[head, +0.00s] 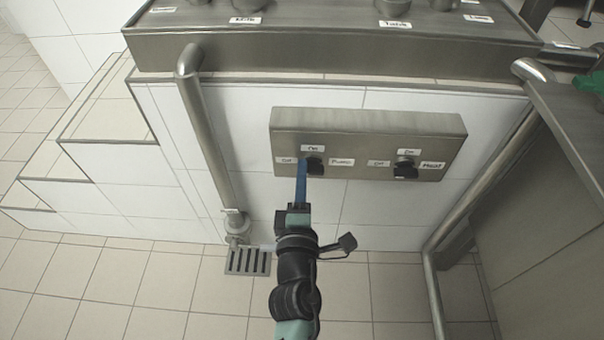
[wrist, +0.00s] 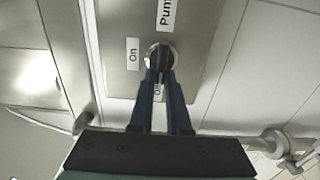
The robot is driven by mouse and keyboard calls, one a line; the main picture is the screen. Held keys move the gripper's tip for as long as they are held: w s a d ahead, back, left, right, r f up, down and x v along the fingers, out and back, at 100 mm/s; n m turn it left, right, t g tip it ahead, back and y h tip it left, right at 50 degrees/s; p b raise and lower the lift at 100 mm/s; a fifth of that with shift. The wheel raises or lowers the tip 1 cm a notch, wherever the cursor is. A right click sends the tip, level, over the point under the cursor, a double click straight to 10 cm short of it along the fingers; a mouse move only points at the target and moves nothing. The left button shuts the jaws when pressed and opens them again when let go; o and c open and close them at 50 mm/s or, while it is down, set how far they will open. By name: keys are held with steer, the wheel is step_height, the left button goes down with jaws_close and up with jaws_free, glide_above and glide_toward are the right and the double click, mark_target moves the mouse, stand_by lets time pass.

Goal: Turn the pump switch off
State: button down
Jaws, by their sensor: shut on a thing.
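A metal control box (head: 369,125) is mounted on the white tiled wall. Its left knob, the pump switch (head: 315,166), is black and sits beside labels reading "On", "Off" and "Pump". My gripper (head: 302,160) reaches up to this switch from below, and its blue fingers partly cover it. In the wrist view the fingertips (wrist: 160,76) close around the pump switch (wrist: 160,55), with the "On" and "Pump" labels close by. The fingers hide much of the knob and part of the "Off" label, so its exact angle is hard to tell.
A second black knob (head: 405,168), labelled for heat, is to the right on the same box. A vertical metal pipe (head: 208,140) stands on the left above a floor drain (head: 249,261). A metal counter (head: 330,48) overhangs above. Tiled steps (head: 105,110) rise at left.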

steer(key=c, duration=0.9)
jaws_free()
steer(key=shift+s, duration=0.1)
steer(key=shift+s+b, duration=0.45)
steer(key=shift+s, duration=5.9)
